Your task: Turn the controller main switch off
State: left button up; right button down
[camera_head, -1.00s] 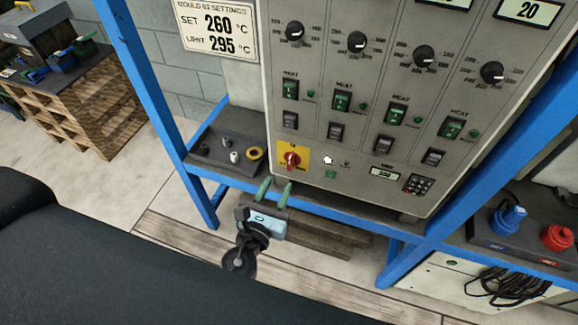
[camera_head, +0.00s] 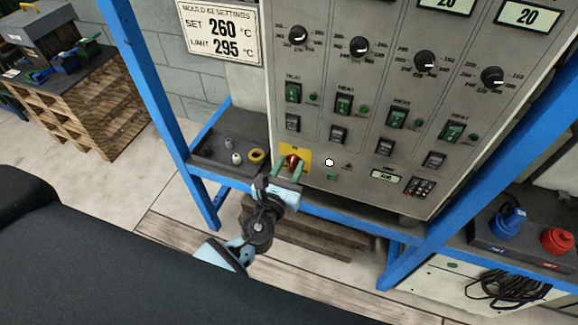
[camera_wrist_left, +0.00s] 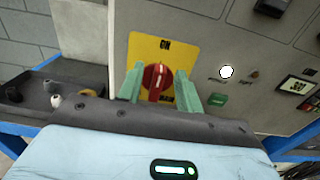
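The main switch is a red rotary knob (camera_head: 291,162) on a yellow plate (camera_head: 301,151) at the lower left of the grey controller panel (camera_head: 375,100). My left gripper (camera_head: 287,170) is at the switch with its green fingers apart. In the left wrist view the fingers (camera_wrist_left: 159,84) stand on either side of the red knob (camera_wrist_left: 154,77), very close to it; contact is unclear. The knob's grip bar looks nearly upright, and "ON" shows at the plate's top (camera_wrist_left: 165,45). The lower lettering is partly hidden by a finger. My right gripper is out of view.
A dark tray (camera_head: 215,156) with small knobs and a yellow ring sits left of the panel. Blue frame posts (camera_head: 150,95) flank the panel. Blue and red connectors (camera_head: 557,240) stand at far right.

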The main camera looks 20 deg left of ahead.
pick_arm(q)
grip_shut()
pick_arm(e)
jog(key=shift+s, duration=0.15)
